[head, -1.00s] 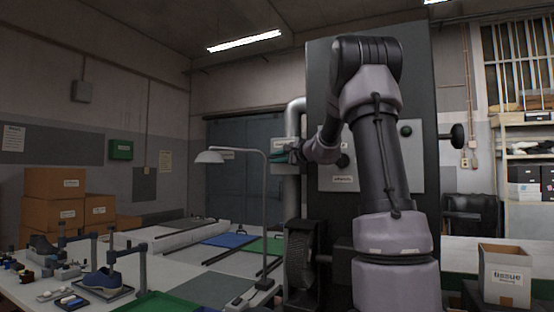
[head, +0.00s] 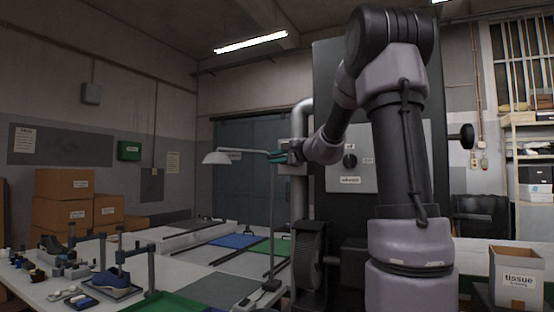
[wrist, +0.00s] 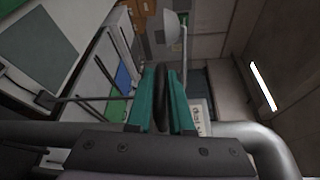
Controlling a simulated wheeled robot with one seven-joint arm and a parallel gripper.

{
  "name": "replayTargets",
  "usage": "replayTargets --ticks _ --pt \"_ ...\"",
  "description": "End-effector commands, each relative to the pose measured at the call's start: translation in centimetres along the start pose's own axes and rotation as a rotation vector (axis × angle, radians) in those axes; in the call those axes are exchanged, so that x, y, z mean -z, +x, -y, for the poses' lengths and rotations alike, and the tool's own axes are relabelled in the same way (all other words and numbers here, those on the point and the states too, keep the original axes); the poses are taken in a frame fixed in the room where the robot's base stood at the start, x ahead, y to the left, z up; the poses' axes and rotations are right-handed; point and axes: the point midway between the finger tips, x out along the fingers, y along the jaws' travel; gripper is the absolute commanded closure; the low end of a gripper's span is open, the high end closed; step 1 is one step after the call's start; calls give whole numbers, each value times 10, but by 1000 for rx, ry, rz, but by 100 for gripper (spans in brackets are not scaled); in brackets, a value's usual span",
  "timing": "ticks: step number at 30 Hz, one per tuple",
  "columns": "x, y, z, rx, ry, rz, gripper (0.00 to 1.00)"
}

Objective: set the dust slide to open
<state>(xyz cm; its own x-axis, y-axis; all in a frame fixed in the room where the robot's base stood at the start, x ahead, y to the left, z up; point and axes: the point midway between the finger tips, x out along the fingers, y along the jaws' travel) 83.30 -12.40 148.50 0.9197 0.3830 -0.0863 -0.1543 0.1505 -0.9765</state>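My gripper (head: 276,156) is beside the grey duct pipe (head: 300,120), at the left of the pale box-like fitting (head: 291,150) on it. In the wrist view, my gripper's teal fingers (wrist: 162,108) lie close against both sides of a dark upright handle (wrist: 161,90), which looks like the handle of the dust slide. A pale label (wrist: 199,112) shows just right of the fingers, only partly readable. The slide plate itself is hidden, and its position cannot be read.
A lamp (head: 219,157) on a thin post stands left of my gripper. A dark panel with a plate and black knob (head: 349,161) is behind my arm. The workbench (head: 208,284) holds shoes and stands at lower left.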

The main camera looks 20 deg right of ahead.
Motion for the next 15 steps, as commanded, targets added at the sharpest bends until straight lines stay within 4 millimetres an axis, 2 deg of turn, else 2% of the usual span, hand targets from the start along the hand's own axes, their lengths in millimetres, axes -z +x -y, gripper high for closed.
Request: replayTargets --ticks 1,2,11,15 --pt "-2 1 -5 -8 1 4 63" --pt "-2 1 -4 -8 1 4 53" --pt "-1 0 -2 -4 1 3 53" --pt "-1 -9 -1 -2 0 2 53"
